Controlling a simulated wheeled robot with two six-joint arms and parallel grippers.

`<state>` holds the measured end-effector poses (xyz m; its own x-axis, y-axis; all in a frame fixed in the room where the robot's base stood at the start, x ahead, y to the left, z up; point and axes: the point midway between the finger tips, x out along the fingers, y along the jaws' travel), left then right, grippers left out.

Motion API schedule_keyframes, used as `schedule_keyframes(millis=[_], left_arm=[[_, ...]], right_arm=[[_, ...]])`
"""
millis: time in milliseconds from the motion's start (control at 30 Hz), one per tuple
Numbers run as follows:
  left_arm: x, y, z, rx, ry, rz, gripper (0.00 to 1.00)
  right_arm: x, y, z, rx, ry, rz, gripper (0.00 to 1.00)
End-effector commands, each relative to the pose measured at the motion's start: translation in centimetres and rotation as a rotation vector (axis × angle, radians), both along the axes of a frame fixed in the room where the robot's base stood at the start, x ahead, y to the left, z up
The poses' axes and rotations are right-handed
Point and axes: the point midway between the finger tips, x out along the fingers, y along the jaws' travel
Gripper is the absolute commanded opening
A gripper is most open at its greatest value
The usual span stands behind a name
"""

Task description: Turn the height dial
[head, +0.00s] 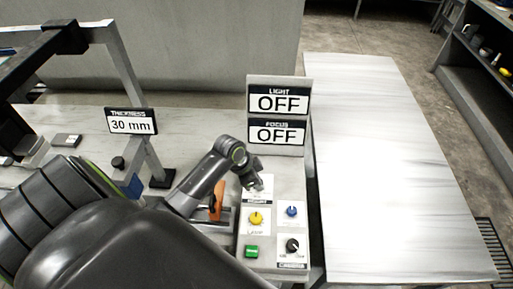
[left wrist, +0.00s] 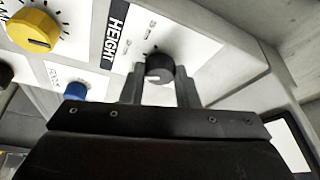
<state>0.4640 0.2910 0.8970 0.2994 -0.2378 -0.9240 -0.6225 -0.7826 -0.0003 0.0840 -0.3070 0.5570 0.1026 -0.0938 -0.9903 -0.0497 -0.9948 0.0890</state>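The height dial (left wrist: 159,67) is a black round knob on a white plate labelled HEIGHT in the left wrist view. My left gripper (left wrist: 159,82) has its two fingers on either side of this knob, with the tips close to its sides. Whether they touch it I cannot tell. In the head view my left gripper (head: 257,184) is at the top of the control panel (head: 273,231) and hides the height dial. My right gripper is not in view.
The panel also carries a yellow dial (head: 256,218), a blue dial (head: 291,211), a black dial (head: 292,245) and a green button (head: 251,252). Behind stand signs reading LIGHT OFF (head: 279,102) and FOCUS OFF (head: 277,133). A THICKNESS sign (head: 131,122) reads 30 mm.

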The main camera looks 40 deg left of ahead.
Motion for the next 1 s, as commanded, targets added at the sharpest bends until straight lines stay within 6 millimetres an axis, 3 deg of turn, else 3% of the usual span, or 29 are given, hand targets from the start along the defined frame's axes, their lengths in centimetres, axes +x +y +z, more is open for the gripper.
schedule_keyframes(millis=[100,333,700,1000], left_arm=[[0.0,0.0,0.03,0.0,0.0,0.0,0.05],[0.06,0.09,0.18,0.001,0.002,-0.066,0.05],[0.28,0.2,0.06,0.0,0.0,-0.38,0.05],[0.27,0.2,0.08,0.001,-0.002,-0.439,0.05]], right_arm=[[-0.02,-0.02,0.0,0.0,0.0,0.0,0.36],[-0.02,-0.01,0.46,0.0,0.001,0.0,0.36],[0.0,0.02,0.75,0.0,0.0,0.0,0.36],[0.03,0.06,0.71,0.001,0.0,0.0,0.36]])
